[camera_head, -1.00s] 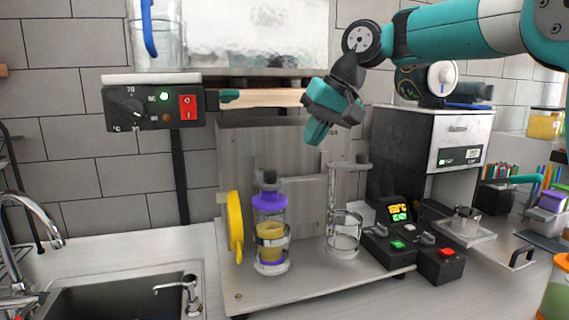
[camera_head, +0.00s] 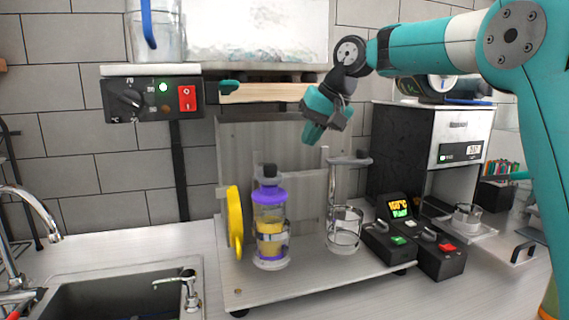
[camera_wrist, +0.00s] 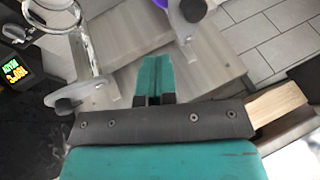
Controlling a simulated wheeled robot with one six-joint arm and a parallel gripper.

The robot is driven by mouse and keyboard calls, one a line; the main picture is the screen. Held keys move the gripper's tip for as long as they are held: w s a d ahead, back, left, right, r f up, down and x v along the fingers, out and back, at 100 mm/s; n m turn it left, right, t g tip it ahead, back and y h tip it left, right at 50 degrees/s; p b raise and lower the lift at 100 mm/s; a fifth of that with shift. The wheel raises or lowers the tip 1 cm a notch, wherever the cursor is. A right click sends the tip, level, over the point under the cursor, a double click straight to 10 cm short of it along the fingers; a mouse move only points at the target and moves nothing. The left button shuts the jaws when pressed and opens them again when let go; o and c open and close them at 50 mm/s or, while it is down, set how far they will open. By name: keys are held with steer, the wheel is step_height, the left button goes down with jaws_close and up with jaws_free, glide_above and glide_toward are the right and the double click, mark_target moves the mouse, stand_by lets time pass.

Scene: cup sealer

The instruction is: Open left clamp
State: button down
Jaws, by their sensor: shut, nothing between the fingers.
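The left clamp (camera_head: 267,172) is a grey bracket with a dark knob, sitting over the purple-topped cup (camera_head: 270,205) in the left holder. In the wrist view the left clamp (camera_wrist: 187,22) shows at the top, just beyond and right of my fingers. My gripper (camera_head: 312,138) is shut and empty, with teal fingers pointing down. It hangs above and between the two holders, higher than the left clamp and apart from it. In the wrist view my gripper (camera_wrist: 156,60) points toward the clamp's side. The cup's lower part is hidden in the wrist view.
The right holder (camera_head: 345,230) is an empty ring with its own clamp (camera_head: 350,161) above. A control box (camera_head: 398,235) with buttons is at right.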

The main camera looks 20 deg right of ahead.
mark_target(267, 169)
steer(key=shift+w+a+f+p, duration=0.1)
steer(key=shift+w+a+f, duration=0.25)
steer(key=shift+a+f, duration=0.5)
steer(key=shift+w+a+f+p, duration=0.15)
steer(key=shift+w+a+f, duration=0.25)
steer(key=shift+a+f, duration=0.5)
steer(key=shift+w+a+f+p, duration=0.1)
steer(key=shift+w+a+f, duration=0.25)
steer(key=shift+a+f, duration=0.5)
steer(key=shift+d, duration=0.1)
